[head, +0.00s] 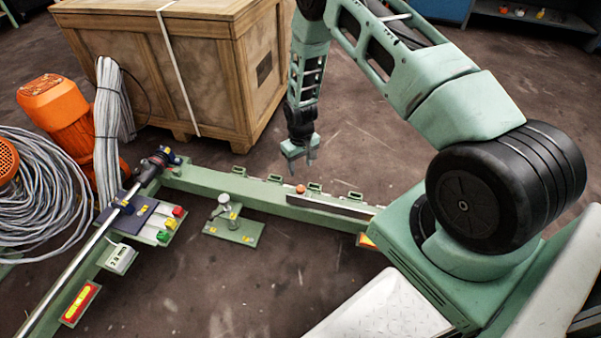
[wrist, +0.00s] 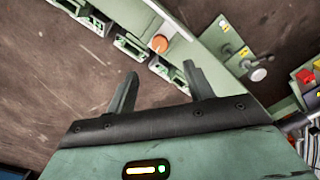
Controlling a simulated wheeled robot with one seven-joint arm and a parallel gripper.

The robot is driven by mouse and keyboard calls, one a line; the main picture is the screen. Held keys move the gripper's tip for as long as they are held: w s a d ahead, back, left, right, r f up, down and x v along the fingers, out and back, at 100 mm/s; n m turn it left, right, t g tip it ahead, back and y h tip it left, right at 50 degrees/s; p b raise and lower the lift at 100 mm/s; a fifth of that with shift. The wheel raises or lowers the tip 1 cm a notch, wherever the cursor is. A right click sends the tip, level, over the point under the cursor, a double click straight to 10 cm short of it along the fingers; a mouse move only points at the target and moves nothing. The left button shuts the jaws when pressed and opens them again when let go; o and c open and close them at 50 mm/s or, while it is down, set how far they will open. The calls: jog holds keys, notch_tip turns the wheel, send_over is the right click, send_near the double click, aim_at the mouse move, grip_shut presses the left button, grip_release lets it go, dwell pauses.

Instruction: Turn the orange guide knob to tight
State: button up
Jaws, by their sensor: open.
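The orange guide knob (head: 300,189) is a small round knob on the green rail in the head view. It also shows in the wrist view (wrist: 158,42), above and between my fingertips. My gripper (head: 311,160) hangs above the rail, pointing down, close to the knob. It is open and empty, and its two fingers (wrist: 158,80) stand apart without touching the knob. Any tight or loose marking on the knob is too small to read.
The green rail (head: 240,187) carries several small green brackets. A green plate with a post (head: 234,230) stands in front. Coloured buttons (head: 172,222) sit on a panel at left. A wooden crate (head: 160,60) stands behind, with orange motor (head: 70,115) and cable coils beside it.

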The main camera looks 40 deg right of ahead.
notch_tip(320, 180, up, 6)
jog(key=p, duration=0.1)
dwell(0.6)
jog(key=s+a+r+n+y, duration=0.15)
jog(key=s+a+r, duration=0.25)
jog(key=a+r, duration=0.65)
jog(key=s+a+r+n, duration=0.2)
jog(key=s+a+r, duration=0.2)
jog(key=a+r, duration=0.65)
jog(key=s+a+r+n, duration=0.2)
jog(key=s+r, duration=0.4)
jog(key=s, duration=0.5)
jog(key=s+a+r+n, duration=0.3)
jog(key=s+r, duration=0.2)
jog(key=s, duration=0.7)
notch_tip(320, 180, up, 28)
jog(key=p, duration=2.7)
jog(key=shift+w+f+m+h, duration=0.25)
jog(key=shift+w+m+h, duration=0.1)
jog(key=shift+h, duration=0.1)
